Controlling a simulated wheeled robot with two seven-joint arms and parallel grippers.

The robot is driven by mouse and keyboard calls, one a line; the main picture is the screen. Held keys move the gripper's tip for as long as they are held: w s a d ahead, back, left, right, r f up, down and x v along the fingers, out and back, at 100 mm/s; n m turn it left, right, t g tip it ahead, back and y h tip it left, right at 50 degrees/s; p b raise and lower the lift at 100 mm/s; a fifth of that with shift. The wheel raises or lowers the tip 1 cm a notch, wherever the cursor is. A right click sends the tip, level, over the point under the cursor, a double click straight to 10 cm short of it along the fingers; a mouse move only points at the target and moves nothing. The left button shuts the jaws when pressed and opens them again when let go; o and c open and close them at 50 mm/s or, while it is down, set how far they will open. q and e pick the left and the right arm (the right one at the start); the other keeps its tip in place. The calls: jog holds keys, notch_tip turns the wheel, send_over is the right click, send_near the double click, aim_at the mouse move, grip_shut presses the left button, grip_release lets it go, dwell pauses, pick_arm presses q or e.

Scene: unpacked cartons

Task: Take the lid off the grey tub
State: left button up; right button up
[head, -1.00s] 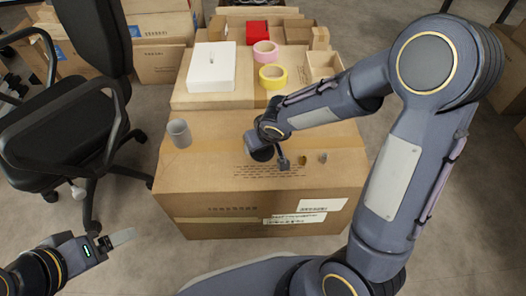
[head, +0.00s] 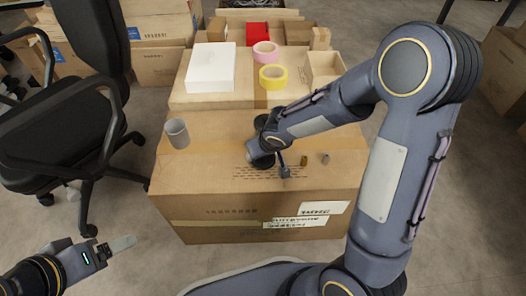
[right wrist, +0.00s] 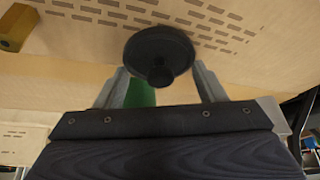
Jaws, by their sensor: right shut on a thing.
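A grey cylindrical tub (head: 177,133) stands upright near the left edge of the large carton's top in the head view, and no dark lid shows on it. My right gripper (right wrist: 160,82) is shut on the knob of a dark round lid (right wrist: 158,46), which appears between its fingers in the right wrist view. In the head view my right gripper is over the middle of the carton, and the arm partly hides its fingers. I cannot tell whether the lid touches the carton. My left gripper (head: 122,243) is at lower left, away from the tub, with its jaw opening unclear.
The large carton (head: 225,210) carries a small brass-coloured piece (head: 304,160) and a small grey piece (head: 325,158). Behind are a white box (head: 210,67), yellow tape (head: 273,77) and pink tape (head: 265,52). A black office chair (head: 70,100) stands left of the cartons.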

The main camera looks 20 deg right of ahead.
jog(key=shift+f, duration=0.25)
jog(key=o, duration=1.1)
